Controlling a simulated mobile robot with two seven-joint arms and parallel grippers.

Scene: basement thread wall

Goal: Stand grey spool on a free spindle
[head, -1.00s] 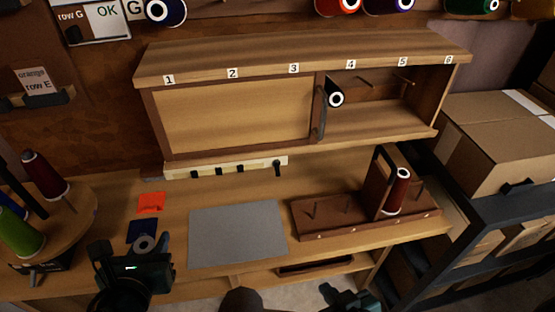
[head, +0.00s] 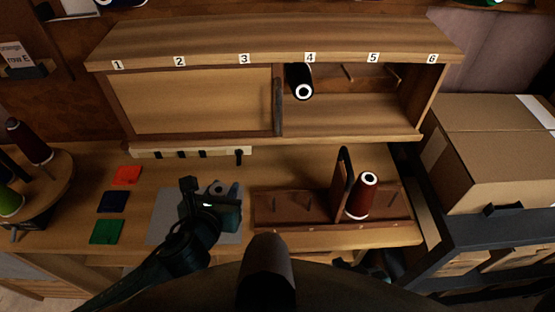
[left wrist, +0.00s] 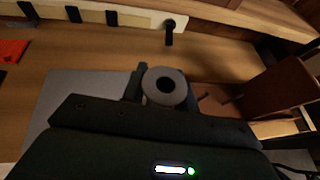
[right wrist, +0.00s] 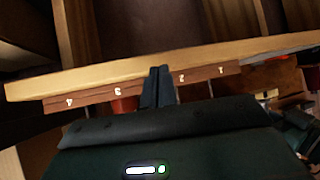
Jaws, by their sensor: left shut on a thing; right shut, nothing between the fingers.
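The grey spool (left wrist: 165,101) is between the fingers of my left gripper (left wrist: 163,92), which is shut on it; its round end with the dark hole faces the wrist camera. In the head view the left gripper (head: 217,192) holds the spool (head: 217,187) over the grey mat, left of the brown spindle rack (head: 290,218). Bare spindles stand on the rack's left part (head: 305,201) and at its right end (head: 390,192). A dark red spool (head: 362,197) stands on the rack beside an upright panel. My right gripper (right wrist: 158,84) is shut and empty near the rack's numbered front edge.
A wooden cabinet (head: 200,100) with a sliding door stands behind, a black spool (head: 301,82) in its open side. Orange, blue and green squares (head: 107,231) lie at left. A round spool stand (head: 50,185) is far left. Cardboard boxes (head: 490,150) stand at right.

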